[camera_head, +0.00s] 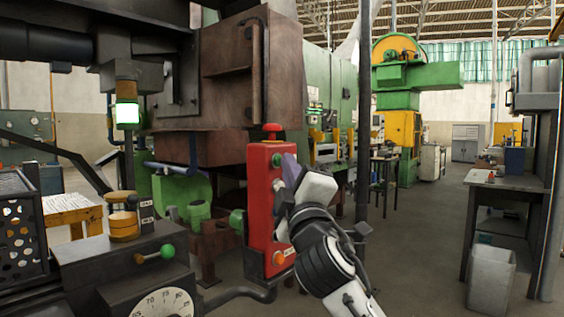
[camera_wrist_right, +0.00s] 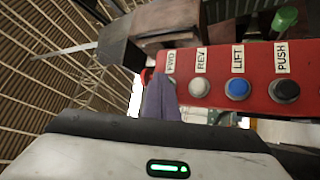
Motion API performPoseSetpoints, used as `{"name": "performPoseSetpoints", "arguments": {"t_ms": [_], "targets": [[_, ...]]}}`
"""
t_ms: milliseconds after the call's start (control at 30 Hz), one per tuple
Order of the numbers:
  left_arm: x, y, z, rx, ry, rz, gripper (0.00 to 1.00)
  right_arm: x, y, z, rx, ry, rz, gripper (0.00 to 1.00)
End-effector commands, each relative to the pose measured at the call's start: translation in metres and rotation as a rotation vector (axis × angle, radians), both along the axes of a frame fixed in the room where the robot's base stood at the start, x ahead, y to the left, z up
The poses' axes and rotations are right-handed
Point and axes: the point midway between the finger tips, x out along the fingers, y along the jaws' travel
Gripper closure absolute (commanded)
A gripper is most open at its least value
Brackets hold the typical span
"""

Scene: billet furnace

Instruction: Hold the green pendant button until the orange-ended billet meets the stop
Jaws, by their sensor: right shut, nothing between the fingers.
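The red pendant (camera_head: 262,205) hangs upright in the middle of the head view, with a red knob on top. Its green button (camera_head: 277,160) shows near the top of its face. My right gripper (camera_head: 291,172) is shut and empty, its purple fingertips at the upper part of that face. In the right wrist view, the fingertips (camera_wrist_right: 158,97) cover the spot below the FWD label; I cannot tell whether they touch or press the button. White, blue and black buttons show beside them. I cannot make out the orange-ended billet or the stop. My left gripper is out of view.
A rusty furnace housing (camera_head: 228,75) stands behind the pendant. A lit green lamp (camera_head: 127,113) is at its left. A dark console (camera_head: 125,265) with a dial and green-knobbed lever is at lower left. A workbench (camera_head: 508,182) and open floor are at right.

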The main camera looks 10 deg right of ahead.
Motion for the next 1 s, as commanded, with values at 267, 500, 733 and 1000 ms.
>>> {"name": "performPoseSetpoints", "arguments": {"t_ms": [267,500,733,1000], "targets": [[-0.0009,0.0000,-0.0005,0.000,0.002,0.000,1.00,0.0001,0.0004,-0.0004,-0.001,0.001,0.001,1.00],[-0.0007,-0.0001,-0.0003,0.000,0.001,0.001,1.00,0.0001,0.0005,-0.0004,-0.001,0.001,0.001,1.00],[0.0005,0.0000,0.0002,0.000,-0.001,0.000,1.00,0.0002,0.0004,-0.0003,-0.001,0.001,0.001,1.00],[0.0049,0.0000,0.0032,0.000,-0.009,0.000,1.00,-0.0008,-0.0004,-0.0002,-0.001,0.001,0.001,1.00]]}}
